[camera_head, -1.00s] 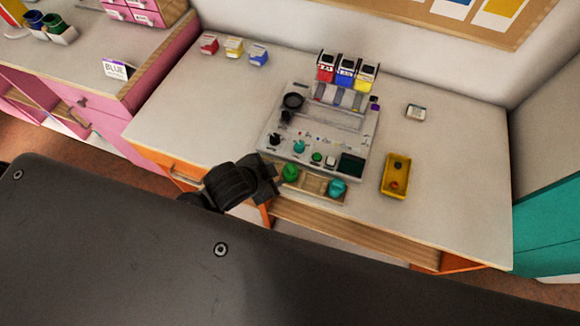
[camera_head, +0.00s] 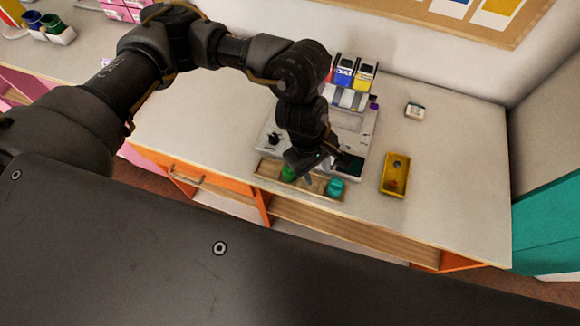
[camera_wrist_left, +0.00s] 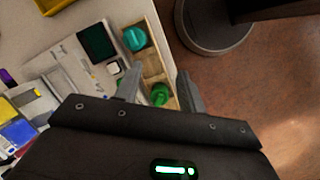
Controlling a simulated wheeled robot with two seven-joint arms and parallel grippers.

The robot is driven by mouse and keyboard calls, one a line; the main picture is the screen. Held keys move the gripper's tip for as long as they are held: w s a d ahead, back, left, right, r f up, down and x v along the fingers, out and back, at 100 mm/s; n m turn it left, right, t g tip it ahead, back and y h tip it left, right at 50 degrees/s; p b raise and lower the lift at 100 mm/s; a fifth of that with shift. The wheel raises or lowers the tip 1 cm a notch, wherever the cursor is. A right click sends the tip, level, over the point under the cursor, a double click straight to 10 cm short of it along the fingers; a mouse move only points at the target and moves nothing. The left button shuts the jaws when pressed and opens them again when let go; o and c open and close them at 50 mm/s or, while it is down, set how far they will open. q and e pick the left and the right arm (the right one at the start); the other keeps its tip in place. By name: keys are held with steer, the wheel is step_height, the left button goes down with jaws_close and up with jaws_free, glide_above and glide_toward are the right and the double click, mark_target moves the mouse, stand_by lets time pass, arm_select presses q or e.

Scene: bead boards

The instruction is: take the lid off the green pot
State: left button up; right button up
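The green pot (camera_head: 288,173) sits in the shallow wooden tray (camera_head: 268,170) at the table's front edge, partly hidden by my left gripper in the head view. In the left wrist view the green pot (camera_wrist_left: 160,94) shows between the two grey fingers. My left gripper (camera_wrist_left: 159,72) is open and empty, with its fingers pointing down toward the tray; whether they touch the pot cannot be told. Its lid cannot be made out separately. A teal pot (camera_head: 336,187) stands to the right in the same tray. My right gripper is not in view.
A grey bead station (camera_head: 360,140) stands behind the tray, partly covered by my left arm. A yellow bin (camera_head: 395,176) is to the right, and a small white box (camera_head: 415,111) lies behind it. The table's right side is mostly clear.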

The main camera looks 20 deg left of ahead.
arm_select(q)
steer(key=w+a+r+m+y, duration=0.1)
steer(key=w+a+m+y, duration=0.15)
steer(key=a, duration=0.45)
steer(key=shift+t, duration=0.3)
steer(key=shift+w+d+f+p, duration=0.15)
steer(key=shift+f+p, duration=0.1)
steer(key=shift+f, duration=0.65)
steer(key=shift+w+f+p, duration=0.15)
steer(key=shift+f+p, duration=0.1)
steer(key=shift+f, duration=0.65)
steer(key=shift+w+d+f+p, duration=0.15)
steer(key=shift+f+p, duration=0.1)
steer(key=shift+f, duration=0.65)
steer(key=f+p, duration=0.2)
steer(key=f, duration=0.1)
steer(key=f+p, duration=0.1)
steer(key=shift+w+a+f, duration=0.1)
steer(key=shift+a+f, duration=0.15)
steer(key=shift+f, duration=0.4)
jaws_close()
